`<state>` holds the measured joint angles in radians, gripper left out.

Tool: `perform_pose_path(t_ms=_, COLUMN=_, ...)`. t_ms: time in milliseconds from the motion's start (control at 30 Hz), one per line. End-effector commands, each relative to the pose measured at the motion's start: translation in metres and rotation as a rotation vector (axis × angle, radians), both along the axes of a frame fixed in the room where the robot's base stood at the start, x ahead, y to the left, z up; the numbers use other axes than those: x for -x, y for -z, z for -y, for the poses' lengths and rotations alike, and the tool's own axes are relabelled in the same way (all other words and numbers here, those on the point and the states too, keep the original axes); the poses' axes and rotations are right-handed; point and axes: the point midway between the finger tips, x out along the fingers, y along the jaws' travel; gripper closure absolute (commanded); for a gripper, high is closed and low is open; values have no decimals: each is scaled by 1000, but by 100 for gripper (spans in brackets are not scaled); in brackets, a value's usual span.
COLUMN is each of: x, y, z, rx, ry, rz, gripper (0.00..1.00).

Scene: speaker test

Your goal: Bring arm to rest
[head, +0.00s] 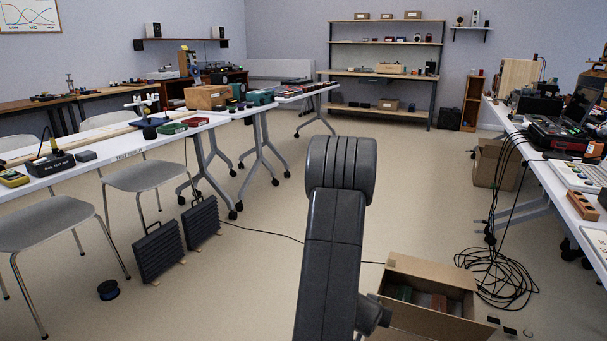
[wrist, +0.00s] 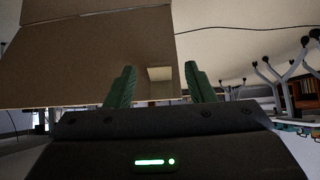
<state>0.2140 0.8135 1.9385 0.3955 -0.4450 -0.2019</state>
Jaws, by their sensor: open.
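My arm (head: 333,250) rises from the bottom middle of the head view, with a thick rounded joint at its top. My gripper does not show in the head view. In the wrist view my gripper (wrist: 159,80) has two green fingers spread well apart, with nothing between them that they touch. The wrist picture appears upside down, with the floor at the top and table legs inverted. A brown cardboard surface (wrist: 80,55) fills its upper left, behind the fingers. I cannot tell how far it is from them.
An open cardboard box (head: 425,312) with items inside stands on the floor right of my arm. Coiled black cables (head: 497,275) lie beyond it. White tables (head: 130,135) line the left, another workbench (head: 550,165) the right. The floor ahead (head: 415,180) is clear.

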Motion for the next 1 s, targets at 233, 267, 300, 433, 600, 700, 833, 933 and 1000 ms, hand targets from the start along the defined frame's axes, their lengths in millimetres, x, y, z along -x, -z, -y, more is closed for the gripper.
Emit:
perform_pose_path(t_ms=233, x=-19, y=22, z=10, rx=0, ry=1, rz=0, gripper=51)
perform_pose_path(t_ms=267, x=-21, y=23, z=11, rx=0, ry=1, rz=0, gripper=51)
perform_pose_path(t_ms=300, x=-22, y=23, z=11, rx=0, ry=1, rz=0, gripper=51)
perform_pose_path(t_ms=433, x=-22, y=21, z=11, rx=0, ry=0, rz=1, gripper=51)
perform_pose_path(t_ms=600, x=-22, y=22, z=11, rx=0, ry=0, rz=0, gripper=51)
perform_pose_path(t_ms=700, x=-22, y=21, z=11, rx=0, ry=0, rz=0, gripper=51)
perform_pose_path(t_ms=833, x=-21, y=20, z=8, rx=-5, ry=-2, rz=-2, gripper=51)
perform_pose_path(t_ms=933, x=-18, y=18, z=4, rx=-15, ry=-7, rz=-6, gripper=51)
perform_pose_path(t_ms=1000, x=-16, y=15, z=0, rx=-24, ry=-10, rz=-9, gripper=51)
